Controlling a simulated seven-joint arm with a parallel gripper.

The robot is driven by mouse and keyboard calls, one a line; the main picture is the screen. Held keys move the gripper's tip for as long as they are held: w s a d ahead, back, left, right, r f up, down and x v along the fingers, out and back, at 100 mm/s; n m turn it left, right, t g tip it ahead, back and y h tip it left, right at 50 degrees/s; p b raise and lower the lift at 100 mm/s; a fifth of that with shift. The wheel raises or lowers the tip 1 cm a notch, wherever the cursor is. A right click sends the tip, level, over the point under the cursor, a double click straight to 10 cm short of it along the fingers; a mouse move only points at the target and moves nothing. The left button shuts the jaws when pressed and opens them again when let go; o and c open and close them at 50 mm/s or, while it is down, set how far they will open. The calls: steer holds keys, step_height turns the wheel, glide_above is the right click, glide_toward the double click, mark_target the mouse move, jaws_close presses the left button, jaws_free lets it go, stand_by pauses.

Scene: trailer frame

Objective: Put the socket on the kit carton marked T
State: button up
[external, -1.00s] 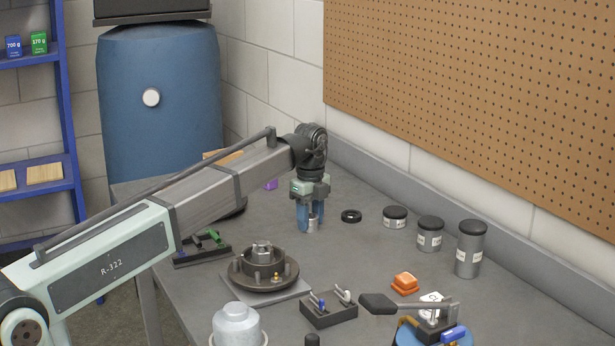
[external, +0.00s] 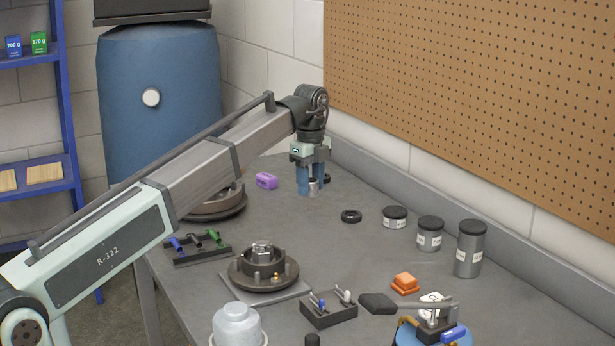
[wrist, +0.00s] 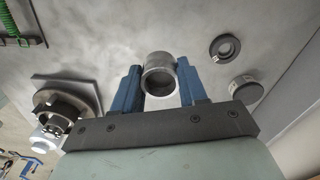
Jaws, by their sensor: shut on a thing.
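My gripper (external: 312,188) is over the far part of the grey bench, with its blue fingers pointing down. It is shut on the socket (external: 314,186), a short grey metal cylinder that shows between the fingertips. In the wrist view the socket (wrist: 159,75) is a hollow round piece between the two blue fingers (wrist: 160,88). I cannot tell from the external view how high it is above the bench. I cannot make out a carton marked T in either view; my arm covers part of the far left of the bench.
A purple block (external: 266,181) lies left of my gripper. A black ring (external: 351,216) and several grey canisters (external: 430,236) stand to the right. A round fixture (external: 263,270), a tool rack (external: 201,248) and an orange block (external: 404,283) are nearer. The mid-bench is clear.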

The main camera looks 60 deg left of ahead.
steer(key=shift+s+a+r, duration=0.1)
steer(key=shift+a+r, duration=0.05)
steer(key=shift+r, duration=0.15)
steer(key=s+a+r+n, duration=0.1)
steer(key=s+a, duration=0.2)
steer(key=a, duration=0.8)
steer(key=s+a+r+n, duration=0.2)
steer(key=s+a, duration=0.1)
steer(key=a, duration=0.7)
steer(key=s+a+r+n, duration=0.1)
steer(key=s+a, duration=0.2)
steer(key=a, duration=0.8)
steer(key=w+a+r+m, duration=0.1)
steer(key=w+a+r, duration=0.1)
steer(key=a, duration=0.4)
steer(key=w+a+r+m, duration=0.1)
steer(key=a+r, duration=0.1)
steer(key=a, duration=0.4)
steer(key=shift+w+d+f+m, duration=0.1)
steer(key=shift+f+m, duration=0.7)
steer(key=shift+f, duration=1.8)
steer(key=shift+d+f+m, duration=0.1)
steer(key=shift+f+m, duration=0.7)
steer(key=shift+f, duration=1.75)
steer(key=shift+f, duration=0.15)
